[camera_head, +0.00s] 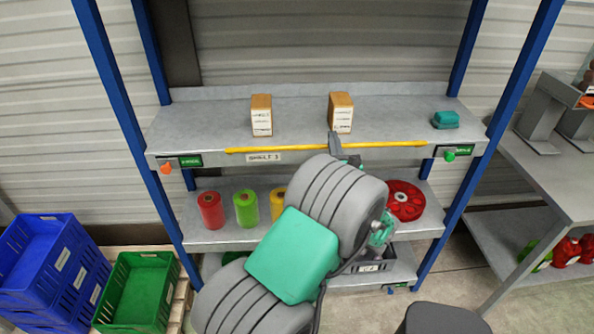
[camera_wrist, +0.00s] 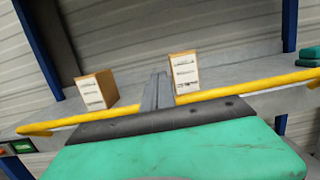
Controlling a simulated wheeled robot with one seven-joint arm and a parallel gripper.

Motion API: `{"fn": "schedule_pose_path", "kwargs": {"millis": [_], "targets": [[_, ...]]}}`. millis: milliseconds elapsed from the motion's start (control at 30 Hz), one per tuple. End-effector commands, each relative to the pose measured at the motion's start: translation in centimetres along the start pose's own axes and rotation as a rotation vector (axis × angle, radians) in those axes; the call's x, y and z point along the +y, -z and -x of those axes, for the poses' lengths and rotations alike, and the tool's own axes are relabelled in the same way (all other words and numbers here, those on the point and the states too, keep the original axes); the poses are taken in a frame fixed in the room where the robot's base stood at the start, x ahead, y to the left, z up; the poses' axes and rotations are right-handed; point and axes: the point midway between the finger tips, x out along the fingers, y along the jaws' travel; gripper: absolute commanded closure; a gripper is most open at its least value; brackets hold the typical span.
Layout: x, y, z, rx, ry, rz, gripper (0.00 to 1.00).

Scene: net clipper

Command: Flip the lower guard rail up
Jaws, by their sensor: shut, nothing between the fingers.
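A yellow guard rail (camera_head: 385,144) runs along the front edge of the upper shelf (camera_head: 200,122), level with the shelf's lip. It also crosses the wrist view (camera_wrist: 245,89), tilted up to the right. My gripper (camera_head: 335,140) is shut and empty at about the middle of the rail. In the wrist view its fingers (camera_wrist: 158,88) point past the rail toward the gap between two boxes. They hide a short stretch of the rail. I cannot tell whether they touch it.
Two brown boxes (camera_head: 261,115) (camera_head: 341,112) and a teal item (camera_head: 445,120) stand on the upper shelf. Coloured spools (camera_head: 246,208) and a red reel (camera_head: 404,201) sit on the shelf below. Blue posts (camera_head: 118,105) flank the rack. Crates (camera_head: 138,291) stand at left, a table (camera_head: 556,180) at right.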

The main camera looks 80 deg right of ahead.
Motion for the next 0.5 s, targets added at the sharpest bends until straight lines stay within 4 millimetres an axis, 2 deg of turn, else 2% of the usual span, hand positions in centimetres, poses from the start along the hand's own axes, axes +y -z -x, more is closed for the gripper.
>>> {"fn": "schedule_pose_path", "kwargs": {"millis": [33, 100, 333, 500], "targets": [[-0.9, -0.3, 0.0, 0.001, 0.005, 0.001, 1.00], [-1.2, -0.2, 0.0, 0.001, 0.004, -0.001, 1.00], [0.2, -0.1, -0.4, 0.001, -0.017, -0.005, 1.00], [0.3, -0.1, -0.4, 0.001, -0.019, -0.005, 1.00]]}}
